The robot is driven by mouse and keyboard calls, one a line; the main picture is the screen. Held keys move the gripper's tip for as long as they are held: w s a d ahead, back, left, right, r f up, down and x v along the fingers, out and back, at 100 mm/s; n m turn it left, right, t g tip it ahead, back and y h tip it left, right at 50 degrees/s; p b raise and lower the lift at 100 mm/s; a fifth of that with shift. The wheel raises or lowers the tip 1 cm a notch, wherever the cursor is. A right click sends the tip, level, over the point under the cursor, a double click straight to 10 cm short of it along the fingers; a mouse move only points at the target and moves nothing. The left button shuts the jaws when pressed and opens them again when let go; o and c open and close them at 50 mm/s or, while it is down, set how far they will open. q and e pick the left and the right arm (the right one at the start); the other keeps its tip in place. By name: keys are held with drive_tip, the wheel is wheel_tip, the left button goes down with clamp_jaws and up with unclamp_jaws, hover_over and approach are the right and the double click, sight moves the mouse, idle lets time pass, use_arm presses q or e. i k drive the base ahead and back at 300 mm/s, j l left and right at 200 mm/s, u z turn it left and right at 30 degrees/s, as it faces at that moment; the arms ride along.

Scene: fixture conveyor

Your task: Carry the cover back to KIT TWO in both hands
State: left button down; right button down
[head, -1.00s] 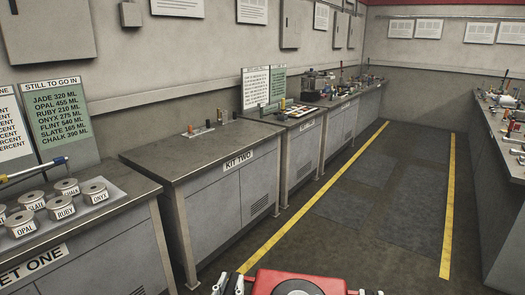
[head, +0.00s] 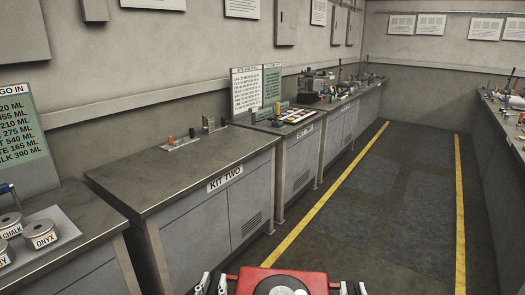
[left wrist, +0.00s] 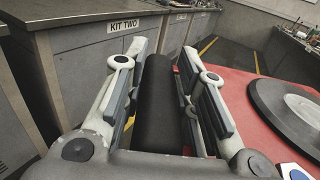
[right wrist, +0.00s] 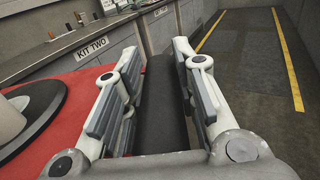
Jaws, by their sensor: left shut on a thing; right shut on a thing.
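The red cover (head: 252,280) with a dark round disc on top is at the bottom middle of the head view, in front of my body. My left gripper (head: 213,284) is at its left side, shut on a black bar handle (left wrist: 158,95) in the left wrist view. My right gripper (head: 349,288) is at its right side, shut on another black bar handle (right wrist: 163,105) in the right wrist view. The cover also shows in the left wrist view (left wrist: 243,95) and the right wrist view (right wrist: 85,90). The KIT TWO bench (head: 165,178) stands ahead to the left, with its label on the front edge.
A bench with labelled weights (head: 42,240) is at the left. The floor aisle (head: 370,210) between yellow lines is clear.

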sight(202, 162)
drive_tip(key=i, duration=3.1)
drive_tip(key=i+l+u, duration=0.25)
drive_tip(key=i, duration=0.6)
drive_tip(key=j+u, duration=0.1)
drive_tip(key=u, duration=1.65)
